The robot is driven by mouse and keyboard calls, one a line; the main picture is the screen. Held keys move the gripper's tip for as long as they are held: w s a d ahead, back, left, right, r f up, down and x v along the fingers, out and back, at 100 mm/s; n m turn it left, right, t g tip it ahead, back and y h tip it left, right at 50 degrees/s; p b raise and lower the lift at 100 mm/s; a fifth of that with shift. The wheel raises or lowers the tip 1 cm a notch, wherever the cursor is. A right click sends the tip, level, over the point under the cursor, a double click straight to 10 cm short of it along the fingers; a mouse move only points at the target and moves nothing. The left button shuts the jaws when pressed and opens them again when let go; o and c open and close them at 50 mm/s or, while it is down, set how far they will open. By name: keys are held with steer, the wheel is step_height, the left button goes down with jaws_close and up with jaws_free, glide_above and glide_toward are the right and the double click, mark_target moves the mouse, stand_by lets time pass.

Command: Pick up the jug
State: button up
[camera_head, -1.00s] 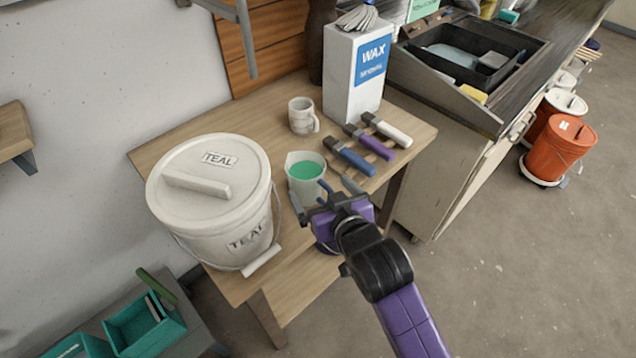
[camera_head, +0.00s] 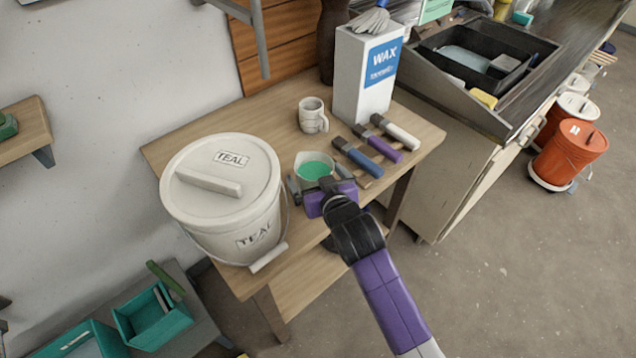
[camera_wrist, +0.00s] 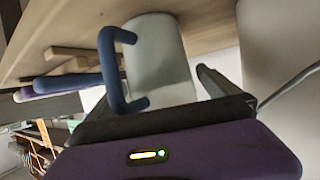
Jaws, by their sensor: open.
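The jug (camera_head: 314,169) is a pale cup with green liquid, standing upright on the wooden table (camera_head: 240,118) beside the white TEAL bucket (camera_head: 222,200). My gripper (camera_head: 319,186) is open at the jug's near side. One finger shows close to the jug's right side in the wrist view. My gripper hides the handle and lower jug in the head view. I cannot tell whether the fingers touch the jug.
Brushes with blue, purple and white handles (camera_head: 378,150) lie just right of the jug. A mug (camera_head: 312,115) and a WAX box (camera_head: 362,75) stand behind. The bucket crowds the left. Open floor (camera_head: 490,270) lies to the right.

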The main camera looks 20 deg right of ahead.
steer(key=c, duration=1.8)
steer(key=shift+r, duration=0.1)
steer(key=shift+c, duration=1)
steer(key=shift+r, duration=0.15)
